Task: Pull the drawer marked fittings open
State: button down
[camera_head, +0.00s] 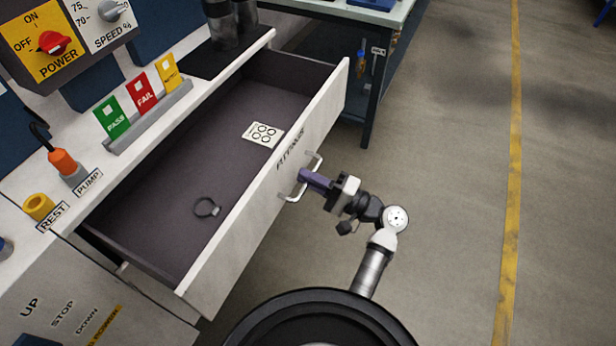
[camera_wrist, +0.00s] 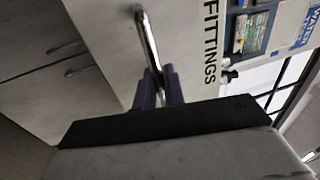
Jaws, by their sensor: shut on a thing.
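The drawer marked fittings (camera_head: 262,196) stands well open below the bench top, its front panel pulled out to the right. Its lettering also shows in the wrist view (camera_wrist: 210,45). Inside lie a dark ring (camera_head: 207,207) and a white card with circles (camera_head: 262,134). My gripper (camera_head: 304,176) is shut on the drawer's metal bar handle (camera_head: 313,163). In the wrist view the purple fingers close around the handle (camera_wrist: 149,45); the fingers hide part of it.
On the bench top are a power switch box (camera_head: 45,42), PASS, FAIL and yellow cards in a holder (camera_head: 145,115), an orange pump tool (camera_head: 62,162) and a yellow rest ring (camera_head: 39,206). Another table (camera_head: 372,80) stands behind. The floor to the right is clear.

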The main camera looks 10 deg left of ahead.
jog(key=c, duration=1.6)
grip_release()
jog(key=shift+d, duration=0.1)
jog(key=b+v, duration=0.2)
jog(key=v, duration=1.1)
jog(key=shift+s+d+f, duration=0.1)
jog(key=shift+d, duration=0.2)
